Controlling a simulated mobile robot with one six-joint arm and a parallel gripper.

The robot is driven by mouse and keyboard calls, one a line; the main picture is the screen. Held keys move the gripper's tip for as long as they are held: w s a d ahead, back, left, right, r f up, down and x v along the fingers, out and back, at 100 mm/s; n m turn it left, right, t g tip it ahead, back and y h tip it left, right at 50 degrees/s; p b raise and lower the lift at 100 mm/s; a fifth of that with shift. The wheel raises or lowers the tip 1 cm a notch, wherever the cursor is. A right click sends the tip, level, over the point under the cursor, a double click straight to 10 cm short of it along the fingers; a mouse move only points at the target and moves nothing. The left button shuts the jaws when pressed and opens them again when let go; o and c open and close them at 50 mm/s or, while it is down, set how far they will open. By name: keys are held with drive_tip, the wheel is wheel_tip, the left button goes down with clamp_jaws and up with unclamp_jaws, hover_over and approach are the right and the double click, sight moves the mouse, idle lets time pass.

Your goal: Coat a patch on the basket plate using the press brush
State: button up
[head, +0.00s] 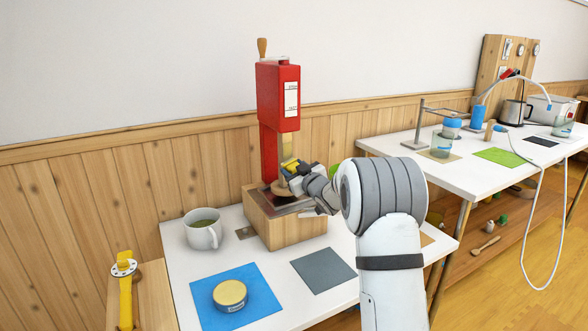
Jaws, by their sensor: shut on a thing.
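A red press (278,95) with a wooden knob on top stands on a wooden block base (285,232) with a dark top plate. My gripper (290,172) is at the press, just below its red head and above the base. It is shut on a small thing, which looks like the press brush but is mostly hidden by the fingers. A brown round piece (281,188) shows just below the fingers, over the base; I cannot tell whether it is part of the brush or of the press. I cannot make out the basket plate or any coated patch for certain.
A mug of green liquid (203,230) stands left of the base. A yellow-lidded tin (229,295) sits on a blue mat (238,309). A grey mat (323,270) lies bare. A second white table (400,147) with jars stands behind at right.

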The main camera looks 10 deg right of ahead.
drive_tip(key=shift+s+f, duration=0.1)
drive_tip(key=shift+b+v, duration=0.8)
drive_tip(key=shift+v, duration=2.1)
drive_tip(key=shift+b+v, duration=0.3)
drive_tip(key=shift+v, duration=1.15)
